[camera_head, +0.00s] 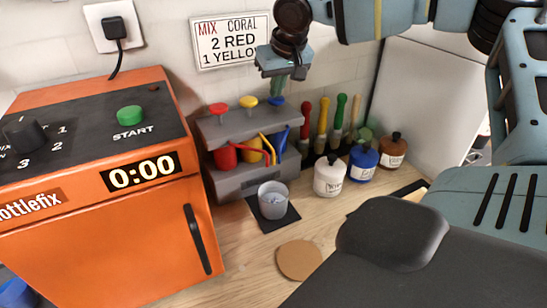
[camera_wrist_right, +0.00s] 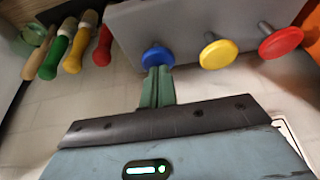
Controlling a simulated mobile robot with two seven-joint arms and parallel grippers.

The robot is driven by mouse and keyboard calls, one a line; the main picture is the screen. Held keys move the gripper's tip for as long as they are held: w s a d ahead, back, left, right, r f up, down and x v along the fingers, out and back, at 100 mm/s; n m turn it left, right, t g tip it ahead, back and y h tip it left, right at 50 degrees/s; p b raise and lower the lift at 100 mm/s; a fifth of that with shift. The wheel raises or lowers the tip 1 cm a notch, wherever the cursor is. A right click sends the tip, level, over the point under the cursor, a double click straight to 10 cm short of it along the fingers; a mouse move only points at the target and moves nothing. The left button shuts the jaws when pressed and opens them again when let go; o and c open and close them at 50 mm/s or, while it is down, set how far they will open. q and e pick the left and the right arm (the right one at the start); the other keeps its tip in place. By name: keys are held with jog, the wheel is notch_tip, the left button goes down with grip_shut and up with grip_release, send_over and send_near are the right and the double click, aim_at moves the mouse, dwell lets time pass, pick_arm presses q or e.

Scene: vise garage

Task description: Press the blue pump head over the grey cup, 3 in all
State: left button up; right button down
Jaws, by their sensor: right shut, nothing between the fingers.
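The blue pump head (camera_head: 276,101) is the rightmost of three on the grey dispenser (camera_head: 230,128), beside the yellow and red ones. It also shows in the right wrist view (camera_wrist_right: 158,57). My right gripper (camera_head: 277,92) points down just over the blue pump head, fingers together and empty. In the wrist view its fingertips (camera_wrist_right: 158,70) overlap the head's edge; whether they touch it I cannot tell. The grey cup (camera_head: 272,200) stands upright on a dark pad in front of the dispenser, with a little blue inside. My left gripper is out of view.
The yellow (camera_head: 249,102) and red (camera_head: 218,108) pump heads are close by. An orange machine (camera_head: 110,230) reading 0:00 stands left. White, blue and brown bottles (camera_head: 330,176) and coloured-handled tools stand right. A wall sign (camera_head: 231,40) is partly hidden by my arm. A round coaster (camera_head: 299,260) lies in front.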

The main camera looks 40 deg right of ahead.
jog(key=shift+r+p, duration=0.3)
jog(key=shift+r, duration=0.9)
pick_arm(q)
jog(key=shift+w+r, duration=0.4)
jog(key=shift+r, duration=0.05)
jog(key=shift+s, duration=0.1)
pick_arm(e)
jog(key=shift+f, duration=0.2)
jog(key=shift+f+b, duration=0.5)
jog(key=shift+f, duration=0.8)
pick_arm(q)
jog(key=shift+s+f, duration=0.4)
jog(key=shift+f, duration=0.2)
pick_arm(e)
jog(key=shift+r, duration=0.15)
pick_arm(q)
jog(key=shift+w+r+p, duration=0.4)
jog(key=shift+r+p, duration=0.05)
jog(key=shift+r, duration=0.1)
pick_arm(e)
jog(key=shift+r, duration=1.3)
jog(key=shift+r, duration=0.1)
